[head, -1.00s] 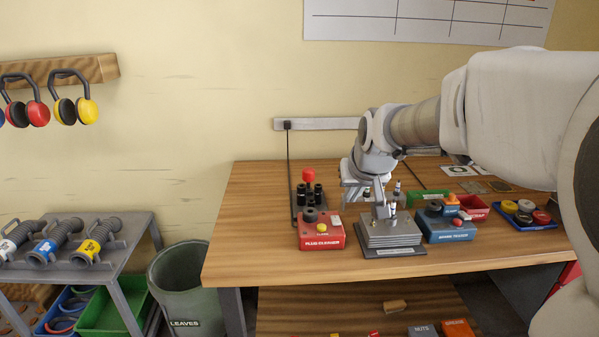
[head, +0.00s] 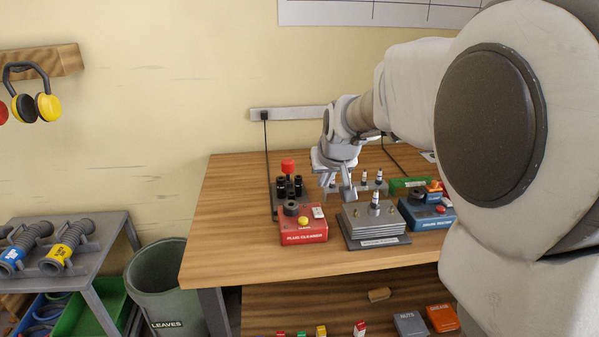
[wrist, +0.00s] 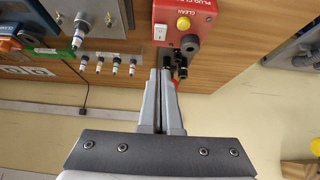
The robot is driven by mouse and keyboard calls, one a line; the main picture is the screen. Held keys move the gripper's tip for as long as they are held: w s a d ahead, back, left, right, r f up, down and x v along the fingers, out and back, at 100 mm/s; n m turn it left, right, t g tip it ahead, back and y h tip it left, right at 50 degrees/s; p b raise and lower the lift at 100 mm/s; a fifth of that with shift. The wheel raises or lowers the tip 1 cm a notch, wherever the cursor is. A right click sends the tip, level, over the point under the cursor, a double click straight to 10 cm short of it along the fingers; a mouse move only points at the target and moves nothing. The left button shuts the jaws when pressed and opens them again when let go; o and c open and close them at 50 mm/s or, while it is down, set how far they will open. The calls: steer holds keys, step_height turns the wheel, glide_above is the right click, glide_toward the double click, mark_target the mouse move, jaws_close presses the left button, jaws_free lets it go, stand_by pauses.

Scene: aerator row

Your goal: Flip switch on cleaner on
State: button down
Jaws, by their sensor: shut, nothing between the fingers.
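The red plug cleaner (head: 302,228) stands on the workbench left of the grey metal block. It has a yellow button, a dark round knob and a white rocker switch (head: 318,213) on top. In the wrist view the cleaner (wrist: 192,14) is at the top, with its white switch (wrist: 160,32) close ahead of my fingertips. My gripper (head: 347,194) is above the bench, to the right of the cleaner and behind the grey block. In the wrist view my gripper (wrist: 160,72) has its fingers together and empty. I cannot tell which way the switch is set.
The grey block (head: 372,222) with spark plugs stands right of the cleaner, and a blue tester (head: 430,214) stands farther right. Black cylinders (head: 290,187) and a red knob are behind the cleaner. The bench's left side (head: 225,220) is clear.

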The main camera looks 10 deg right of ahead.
steer(key=b, duration=0.2)
glide_above(318, 213)
steer(key=f, duration=0.4)
steer(key=s+f, duration=0.1)
steer(key=f, duration=0.2)
steer(key=shift+s+f, duration=0.2)
steer(key=shift+f, duration=1.05)
steer(key=shift+f+b, duration=0.35)
steer(key=shift+f, duration=0.25)
steer(key=shift+s, duration=0.1)
steer(key=f+b, duration=0.1)
steer(key=b, duration=0.2)
steer(key=shift+s+f+t, duration=0.1)
steer(key=shift+t, duration=0.2)
steer(key=shift+r, duration=0.3)
steer(key=shift+r+p, duration=0.65)
steer(key=shift+r, duration=0.15)
